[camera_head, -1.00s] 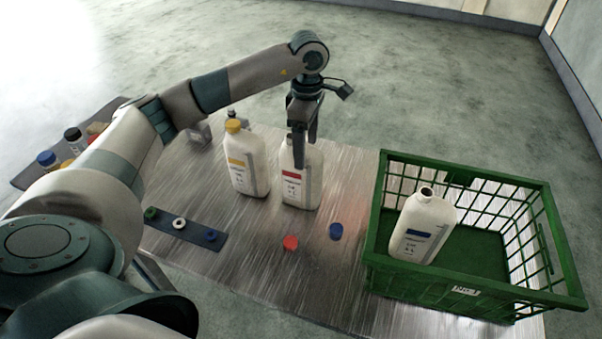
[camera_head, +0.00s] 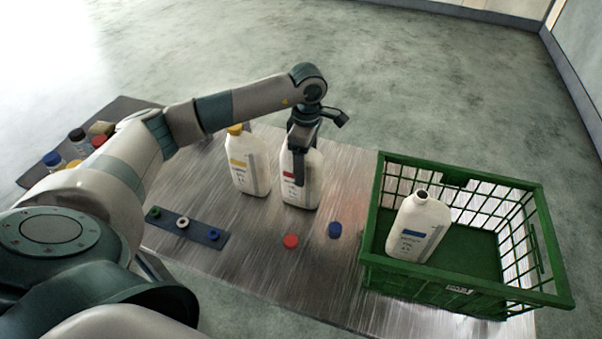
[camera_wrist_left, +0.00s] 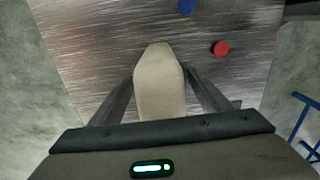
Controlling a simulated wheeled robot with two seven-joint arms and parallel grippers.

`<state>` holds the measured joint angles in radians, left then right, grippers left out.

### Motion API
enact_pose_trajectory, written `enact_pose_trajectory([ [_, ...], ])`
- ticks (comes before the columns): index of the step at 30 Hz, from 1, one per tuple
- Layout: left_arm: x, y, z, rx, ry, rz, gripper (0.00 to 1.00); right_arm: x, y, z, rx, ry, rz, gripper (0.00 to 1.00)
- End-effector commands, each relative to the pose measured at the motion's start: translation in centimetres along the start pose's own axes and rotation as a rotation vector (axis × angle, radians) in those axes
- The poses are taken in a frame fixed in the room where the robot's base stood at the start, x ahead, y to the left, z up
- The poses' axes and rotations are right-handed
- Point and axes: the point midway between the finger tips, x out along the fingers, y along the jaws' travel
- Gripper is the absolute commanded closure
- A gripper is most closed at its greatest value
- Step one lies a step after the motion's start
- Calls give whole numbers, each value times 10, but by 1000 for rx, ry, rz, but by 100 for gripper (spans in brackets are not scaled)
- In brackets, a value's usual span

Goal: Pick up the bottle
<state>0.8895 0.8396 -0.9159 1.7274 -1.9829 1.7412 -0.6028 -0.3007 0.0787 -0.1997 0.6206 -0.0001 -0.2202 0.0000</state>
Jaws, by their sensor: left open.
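A white bottle with a red label (camera_head: 297,183) stands upright on the metal table, its top partly hidden by my left gripper. My left gripper (camera_head: 299,168) points down over this bottle, with its fingers at the bottle's upper part. In the left wrist view the pale bottle (camera_wrist_left: 159,85) sits between the two open fingers (camera_wrist_left: 160,95). A second white bottle with a yellow cap and yellow label (camera_head: 247,166) stands just left of it. A third white bottle with a blue label (camera_head: 417,230) stands uncapped inside the green crate (camera_head: 470,290). My right gripper is not in view.
A red cap (camera_head: 290,241) and a blue cap (camera_head: 335,230) lie on the table (camera_head: 275,275) in front of the bottle. A dark strip with several rings (camera_head: 200,232) lies at the left. Small jars (camera_head: 76,140) stand on a dark surface at far left.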

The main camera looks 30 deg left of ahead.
Motion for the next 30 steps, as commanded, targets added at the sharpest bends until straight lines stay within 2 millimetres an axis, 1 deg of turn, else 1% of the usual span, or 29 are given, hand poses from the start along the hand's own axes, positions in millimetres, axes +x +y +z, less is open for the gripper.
enact_pose_trajectory([
  [4,4,0,0,0,-1,1,29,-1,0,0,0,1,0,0],
  [15,3,0,0,0,0,1,29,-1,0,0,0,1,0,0],
  [16,3,0,0,0,0,1,32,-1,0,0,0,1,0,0],
  [17,3,0,0,0,0,1,39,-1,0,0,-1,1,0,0],
  [18,3,0,0,0,0,1,48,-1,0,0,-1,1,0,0],
  [20,3,0,0,0,0,1,63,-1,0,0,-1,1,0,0],
  [21,3,0,0,0,0,1,72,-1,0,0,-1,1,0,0],
  [23,3,0,0,0,0,1,85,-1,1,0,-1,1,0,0],
  [30,3,0,0,0,0,1,86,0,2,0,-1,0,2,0],
])
